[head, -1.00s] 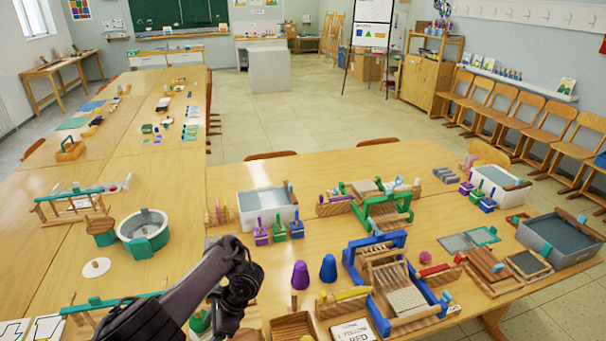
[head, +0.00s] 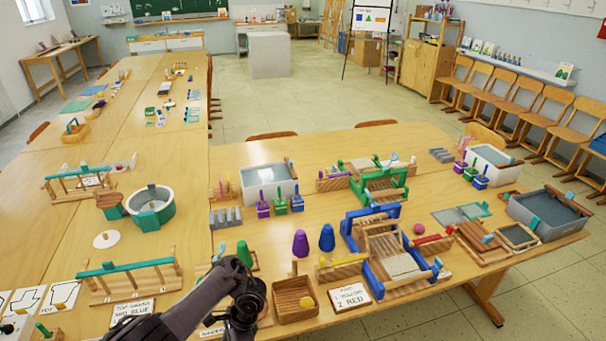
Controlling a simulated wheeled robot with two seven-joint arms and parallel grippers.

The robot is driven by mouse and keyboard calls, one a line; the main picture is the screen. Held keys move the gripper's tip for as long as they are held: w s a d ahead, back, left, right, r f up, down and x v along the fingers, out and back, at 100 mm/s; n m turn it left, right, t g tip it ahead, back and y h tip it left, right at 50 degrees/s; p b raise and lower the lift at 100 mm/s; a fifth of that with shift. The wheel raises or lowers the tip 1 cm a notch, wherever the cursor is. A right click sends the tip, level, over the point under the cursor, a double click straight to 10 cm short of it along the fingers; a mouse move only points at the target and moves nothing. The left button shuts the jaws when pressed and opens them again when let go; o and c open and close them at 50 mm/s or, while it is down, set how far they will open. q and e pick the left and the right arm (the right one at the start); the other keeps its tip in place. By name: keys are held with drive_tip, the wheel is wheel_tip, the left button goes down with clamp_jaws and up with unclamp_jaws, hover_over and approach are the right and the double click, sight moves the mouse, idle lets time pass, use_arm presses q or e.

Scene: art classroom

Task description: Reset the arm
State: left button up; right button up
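My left arm comes in from the bottom edge left of centre in the head view. No held object can be made out. A green cone (head: 244,255) stands just behind the wrist. My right arm and gripper are not in view.
The long table (head: 190,228) is crowded. A purple cone (head: 300,243), a blue cone (head: 327,238) and a blue-framed loom (head: 385,256) stand to the right. A teal-topped wooden rack (head: 128,280) and a lettered card (head: 130,312) lie left of the arm.

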use_arm(q)
drive_tip(key=s+d+f+n+h+b, duration=0.25)
drive_tip(key=s+d+f, duration=0.25)
drive_tip(key=s+f, duration=0.55)
drive_tip(key=s+d+f+n+h+b, duration=0.1)
drive_tip(key=s+d+f+n+h, duration=0.3)
drive_tip(key=s+f, duration=0.7)
drive_tip(key=s+a+f+n+t+y+b, duration=0.1)
drive_tip(key=s+a+f+n+t, duration=0.1)
drive_tip(key=s+a+f, duration=0.4)
drive_tip(key=s+a+f+n+t+y+b, duration=0.1)
drive_tip(key=s+a+f+n+t, duration=0.1)
drive_tip(key=s+a+f, duration=0.5)
drive_tip(key=s+n, duration=0.1)
drive_tip(key=s, duration=0.4)
drive_tip(key=shift+a+f, duration=0.25)
